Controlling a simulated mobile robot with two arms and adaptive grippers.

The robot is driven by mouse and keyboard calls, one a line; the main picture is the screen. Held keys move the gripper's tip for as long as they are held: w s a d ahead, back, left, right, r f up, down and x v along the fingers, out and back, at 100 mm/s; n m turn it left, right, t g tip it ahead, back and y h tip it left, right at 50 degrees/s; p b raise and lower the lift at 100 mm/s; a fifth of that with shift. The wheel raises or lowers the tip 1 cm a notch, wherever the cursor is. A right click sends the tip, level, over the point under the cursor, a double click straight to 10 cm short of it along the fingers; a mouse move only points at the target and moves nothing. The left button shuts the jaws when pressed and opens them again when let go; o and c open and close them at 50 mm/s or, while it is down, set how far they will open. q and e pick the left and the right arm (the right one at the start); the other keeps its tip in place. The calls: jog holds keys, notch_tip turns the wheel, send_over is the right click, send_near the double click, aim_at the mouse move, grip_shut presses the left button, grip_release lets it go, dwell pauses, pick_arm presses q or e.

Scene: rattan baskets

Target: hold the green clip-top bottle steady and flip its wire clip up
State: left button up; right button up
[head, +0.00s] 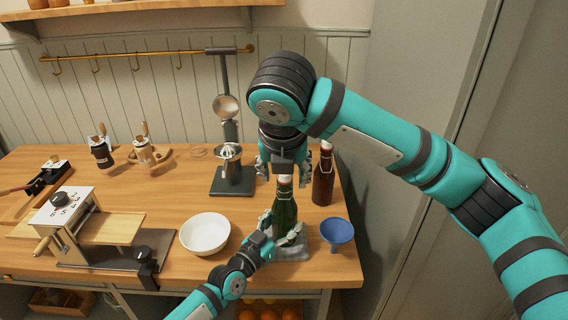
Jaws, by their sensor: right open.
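The green clip-top bottle (284,207) stands upright on a grey base (291,252) near the front right of the wooden table. Its pale stopper shows at the top; the wire clip is too small to make out and partly hidden by my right gripper. My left gripper (280,235) comes in low from the front, with its fingers closed around the lower body of the bottle. My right gripper (284,172) points down from above, open, with its fingers on either side of the bottle's top.
A brown clip-top bottle (323,176) stands just right of my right gripper. A blue funnel (337,232) is right of the base, and a white bowl (205,234) is to its left. A metal press (230,172) stands behind.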

pick_arm(q)
jog(key=o, duration=1.8)
